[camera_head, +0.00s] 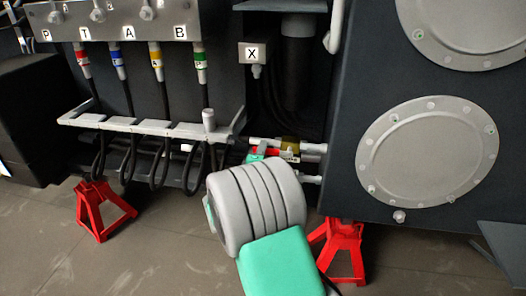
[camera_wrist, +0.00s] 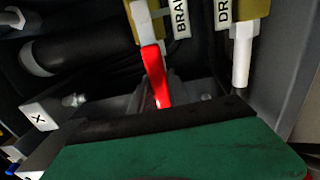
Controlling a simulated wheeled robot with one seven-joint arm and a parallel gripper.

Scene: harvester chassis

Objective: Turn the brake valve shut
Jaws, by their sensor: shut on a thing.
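The brake valve has a brass body (camera_wrist: 147,32) at the top of the wrist view, with a cut-off tag reading "BRA" (camera_wrist: 181,18) beside it. Its red lever (camera_wrist: 155,75) runs from the body down toward my gripper (camera_wrist: 164,98). My gripper is shut on the red lever's lower end; the fingers are dark and partly hidden behind my green gripper body. In the head view, the red lever (camera_head: 268,151) shows small beyond my grey wrist, with my gripper (camera_head: 256,157) at it. My arm hides part of the valve area there.
A second brass valve (camera_wrist: 243,10) with a tag starting "DR" and a white pipe (camera_wrist: 241,60) stands close on the right. A box marked X (camera_head: 253,53) is above. Several hoses hang at left from the P, T, A, B panel (camera_head: 113,20). Red stands (camera_head: 98,208) support the chassis.

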